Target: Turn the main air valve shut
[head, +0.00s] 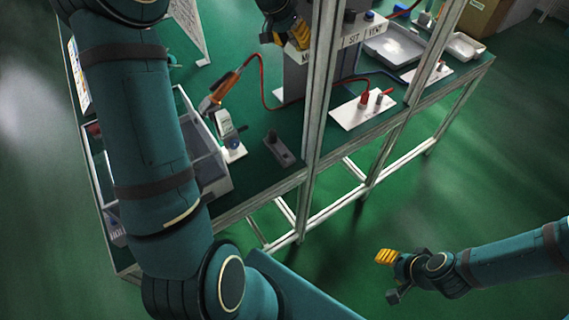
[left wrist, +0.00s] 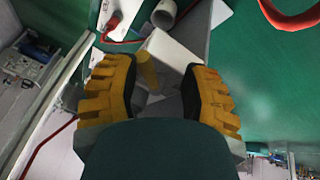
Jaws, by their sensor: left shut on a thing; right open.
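My left gripper (head: 286,37) is at the front of the grey machine, by the left end of its white label strip. In the left wrist view its two yellow-padded fingers (left wrist: 166,95) are shut on the valve handle. Part of a yellow handle (left wrist: 148,72) shows between them, beside a white block. I take it for the main air valve's handle; my gripper hides the valve in the head view, and its turn angle cannot be told. My right gripper (head: 388,275) is open and empty, low over the green floor at the right.
A dark knob (head: 349,16) and a blue knob (head: 369,16) sit further right above the label strip (head: 352,38). A frame post (head: 319,80) stands close to my left gripper. A red hose, white plate (head: 350,112) and trays (head: 462,47) occupy the bench.

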